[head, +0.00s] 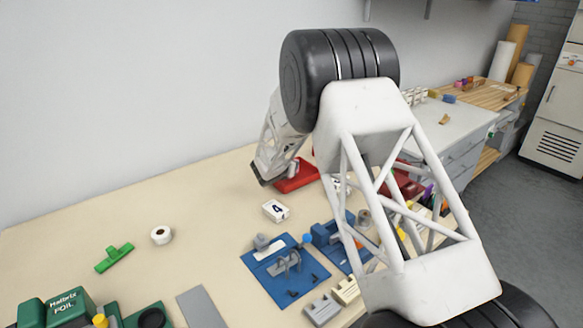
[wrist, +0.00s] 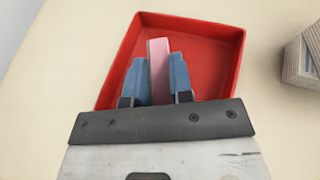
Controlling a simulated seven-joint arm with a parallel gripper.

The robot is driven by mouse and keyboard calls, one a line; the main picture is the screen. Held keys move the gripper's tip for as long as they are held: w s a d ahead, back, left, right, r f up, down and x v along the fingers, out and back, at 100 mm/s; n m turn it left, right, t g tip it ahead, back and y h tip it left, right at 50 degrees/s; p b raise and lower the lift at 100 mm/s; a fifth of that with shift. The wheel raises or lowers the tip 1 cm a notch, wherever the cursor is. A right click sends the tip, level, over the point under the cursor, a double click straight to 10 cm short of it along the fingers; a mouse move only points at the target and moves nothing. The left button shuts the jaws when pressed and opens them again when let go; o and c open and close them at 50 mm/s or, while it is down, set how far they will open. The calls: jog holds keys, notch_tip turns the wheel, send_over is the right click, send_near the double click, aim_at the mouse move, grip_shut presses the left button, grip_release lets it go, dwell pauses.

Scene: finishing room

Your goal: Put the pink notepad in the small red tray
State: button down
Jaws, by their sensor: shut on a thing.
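The pink notepad (wrist: 158,50) is held on edge between the blue fingers of my gripper (wrist: 158,76) in the wrist view. The fingers are shut on its two sides. The small red tray (wrist: 212,66) lies beneath, and notepad and fingertips are within its outline. I cannot tell whether the notepad touches the tray floor. The bare tray floor shows on both sides of the fingers. In the head view the red tray (head: 298,182) is at the far part of the bench, partly behind my arm. The notepad cannot be made out there.
A white block marked 4 (head: 275,211) lies just in front of the tray. A striped block (wrist: 303,55) stands right of it in the wrist view. Blue fixtures (head: 284,270), a tape roll (head: 161,235) and a green clip (head: 115,257) are nearer. Bench left of the tray is clear.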

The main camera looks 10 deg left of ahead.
jog(key=shift+f, duration=0.35)
jog(key=shift+f, duration=0.15)
jog(key=c, duration=1)
grip_release()
jog(key=shift+s+a+r, duration=0.25)
jog(key=shift+s+r, duration=0.15)
jog(key=shift+s, duration=0.1)
jog(key=v, duration=1)
jog(key=shift+s, duration=0.4)
jog(key=shift+r, duration=0.1)
